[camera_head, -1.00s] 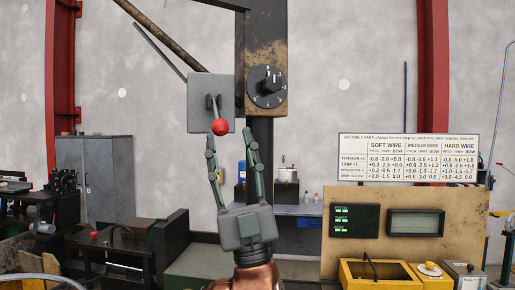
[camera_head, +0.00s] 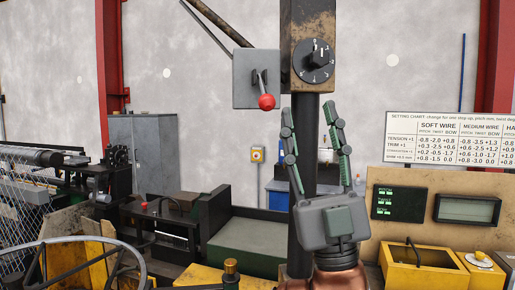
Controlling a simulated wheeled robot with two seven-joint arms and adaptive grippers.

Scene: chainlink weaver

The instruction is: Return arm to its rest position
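My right gripper (camera_head: 315,116) points upward in the lower middle of the head view. Its two fingers are spread wide with nothing between them, so it is open and empty. It stands in front of the dark post, to the lower right of the red-knobbed lever (camera_head: 266,101) on a grey box (camera_head: 245,80). A visible gap separates the fingers from the red knob. A black dial (camera_head: 313,61) sits on the post above the gripper. My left gripper is not in view.
A setting chart (camera_head: 450,137) stands above a panel with a green-lit display (camera_head: 399,203) and a grey screen (camera_head: 467,210) at right. Yellow boxes (camera_head: 428,275) sit below. A handwheel (camera_head: 85,240) and chain-link mesh (camera_head: 25,185) are at left. A grey cabinet (camera_head: 150,160) stands behind.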

